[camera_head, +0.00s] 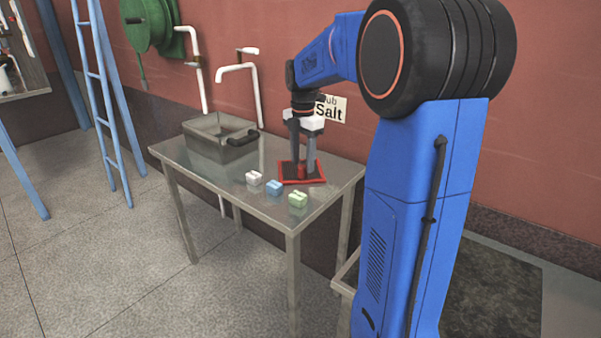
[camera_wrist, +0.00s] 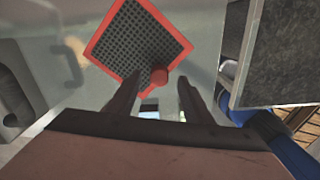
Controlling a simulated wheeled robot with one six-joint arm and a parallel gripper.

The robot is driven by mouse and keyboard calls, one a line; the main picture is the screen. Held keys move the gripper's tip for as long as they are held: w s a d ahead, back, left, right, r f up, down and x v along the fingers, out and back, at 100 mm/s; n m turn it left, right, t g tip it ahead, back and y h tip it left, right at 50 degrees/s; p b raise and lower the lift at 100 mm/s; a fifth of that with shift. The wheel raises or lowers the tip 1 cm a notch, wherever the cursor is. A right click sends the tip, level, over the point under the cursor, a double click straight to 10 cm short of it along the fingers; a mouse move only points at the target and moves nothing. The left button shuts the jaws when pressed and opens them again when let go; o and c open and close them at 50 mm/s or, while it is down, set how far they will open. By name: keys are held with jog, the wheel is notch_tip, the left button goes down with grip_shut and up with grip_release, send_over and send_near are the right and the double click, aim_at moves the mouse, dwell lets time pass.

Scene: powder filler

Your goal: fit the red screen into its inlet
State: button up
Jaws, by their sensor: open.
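The red screen (camera_head: 315,180) lies flat on the metal table, below my gripper. In the wrist view the screen (camera_wrist: 118,28) shows as a red square frame around a dark mesh, with a red knob (camera_wrist: 159,76) at its near corner. My gripper (camera_head: 302,167) points down over the screen, its two fingers apart. In the wrist view the fingers (camera_wrist: 158,100) reach toward the knob, which lies just beyond them. I cannot tell whether the knob is between the fingertips. I cannot make out the inlet for certain in either view.
A grey metal box (camera_head: 205,137) with a dark handle stands at the table's back left. White (camera_head: 253,177), blue (camera_head: 274,187) and green (camera_head: 298,199) blocks sit in a row near the front edge of the table (camera_head: 235,190). A "Salt" sign (camera_head: 330,109) is behind.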

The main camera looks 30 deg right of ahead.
aim_at(303, 166)
jog(key=shift+w+f, duration=0.1)
jog(key=shift+f, duration=1.5)
grip_shut()
jog(key=shift+r, duration=0.1)
notch_tip(303, 166, up, 10)
jog(key=shift+f, duration=0.1)
